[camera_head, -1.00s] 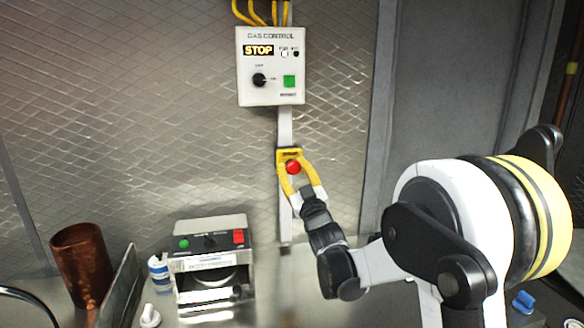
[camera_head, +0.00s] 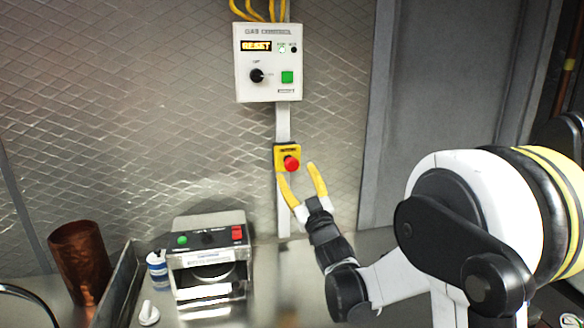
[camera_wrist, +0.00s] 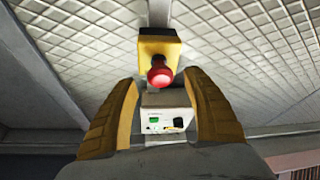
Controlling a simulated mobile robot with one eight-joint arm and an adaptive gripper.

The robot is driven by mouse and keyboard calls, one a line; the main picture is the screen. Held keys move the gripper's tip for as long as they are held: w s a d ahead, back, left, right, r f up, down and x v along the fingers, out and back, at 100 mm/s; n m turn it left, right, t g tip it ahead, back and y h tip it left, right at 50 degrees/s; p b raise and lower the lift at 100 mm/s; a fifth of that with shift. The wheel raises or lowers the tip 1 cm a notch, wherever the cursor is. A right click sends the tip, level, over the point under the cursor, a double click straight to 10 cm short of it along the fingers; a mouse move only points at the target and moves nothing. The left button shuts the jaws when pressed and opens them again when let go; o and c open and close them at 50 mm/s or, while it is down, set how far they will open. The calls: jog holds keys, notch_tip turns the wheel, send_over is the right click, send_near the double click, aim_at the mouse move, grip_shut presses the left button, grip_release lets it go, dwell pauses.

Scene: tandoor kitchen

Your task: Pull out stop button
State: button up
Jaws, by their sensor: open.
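The red stop button (camera_head: 291,164) sits on a yellow housing (camera_head: 281,152) fixed to a vertical strip on the wall. In the wrist view the red button (camera_wrist: 160,72) stands out from its yellow housing (camera_wrist: 158,46). My gripper (camera_head: 297,172) has its two yellow fingers spread wide, empty, just in front of and below the button. In the wrist view the button shows beyond and between the fingertips of my gripper (camera_wrist: 160,78); no contact is visible. The gas control box (camera_head: 268,92) above shows RESET on its display.
A small machine with green and red buttons (camera_head: 207,262) stands on the counter below left. A copper cup (camera_head: 80,262) and a blue-white container (camera_head: 157,268) are near it. The wall around the button is clear.

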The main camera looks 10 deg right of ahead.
jog(key=v, duration=0.7)
jog(key=shift+s+f, duration=0.15)
jog(key=shift+s, duration=0.2)
jog(key=shift+d, duration=0.1)
jog(key=s+f+m+g, duration=0.1)
jog(key=s+f+g, duration=0.3)
jog(key=s, duration=0.5)
jog(key=s+a+f+m+g+h, duration=0.1)
jog(key=s+f+g, duration=0.4)
jog(key=s, duration=0.5)
jog(key=s+f+m+g+h, duration=0.1)
jog(key=s+f+g, duration=0.3)
jog(key=s, duration=0.6)
jog(key=shift+s+f+m+g, duration=0.15)
jog(key=shift+f+m+g, duration=0.15)
jog(key=shift+m+g, duration=0.6)
jog(key=shift+a, duration=0.15)
